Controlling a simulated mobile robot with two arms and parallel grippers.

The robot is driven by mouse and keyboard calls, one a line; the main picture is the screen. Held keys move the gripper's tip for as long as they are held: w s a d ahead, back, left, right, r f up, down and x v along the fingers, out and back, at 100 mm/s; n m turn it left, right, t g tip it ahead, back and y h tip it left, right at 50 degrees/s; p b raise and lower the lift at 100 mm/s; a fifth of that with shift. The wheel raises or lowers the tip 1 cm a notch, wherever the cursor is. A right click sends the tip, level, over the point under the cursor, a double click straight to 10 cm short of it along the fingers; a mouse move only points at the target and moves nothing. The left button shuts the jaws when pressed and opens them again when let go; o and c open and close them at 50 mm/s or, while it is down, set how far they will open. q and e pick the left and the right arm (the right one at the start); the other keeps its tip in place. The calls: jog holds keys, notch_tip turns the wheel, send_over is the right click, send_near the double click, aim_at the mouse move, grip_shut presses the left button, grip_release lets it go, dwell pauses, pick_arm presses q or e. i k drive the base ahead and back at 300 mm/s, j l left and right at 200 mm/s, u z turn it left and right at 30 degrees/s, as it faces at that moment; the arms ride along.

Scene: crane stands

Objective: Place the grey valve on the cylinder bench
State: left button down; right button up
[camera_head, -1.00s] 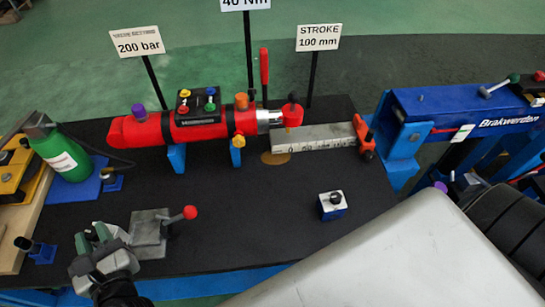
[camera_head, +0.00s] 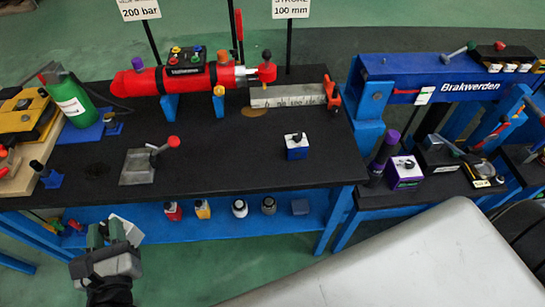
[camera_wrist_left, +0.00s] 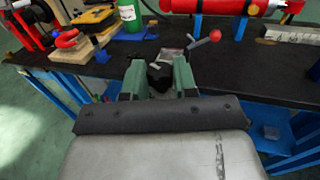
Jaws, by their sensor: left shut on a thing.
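My left gripper (camera_head: 106,234) is in front of the cylinder bench (camera_head: 230,160), just beyond its front edge in the picture. Its green fingers are shut on a dark thing (camera_wrist_left: 159,78), seen between them in the left wrist view. Most of that thing is hidden, so I cannot tell for sure whether it is the grey valve. A grey lever block (camera_head: 138,167) with a red knob lies on the bench top beyond the gripper. The red cylinder (camera_head: 140,83) rests on blue supports farther back. My right gripper is not in view.
A blue-and-white block (camera_head: 297,150) with a black knob stands on the bench. A green bottle (camera_head: 72,103) stands at the left. The bench top between the lever block and the blue-and-white block is clear.

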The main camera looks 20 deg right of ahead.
aim_at(258, 153)
jog(key=z, duration=1.7)
jog(key=j+z, duration=0.25)
jog(key=j, duration=0.3)
jog(key=k+j+z, duration=0.1)
jog(key=j+z, duration=0.15)
jog(key=j, duration=0.25)
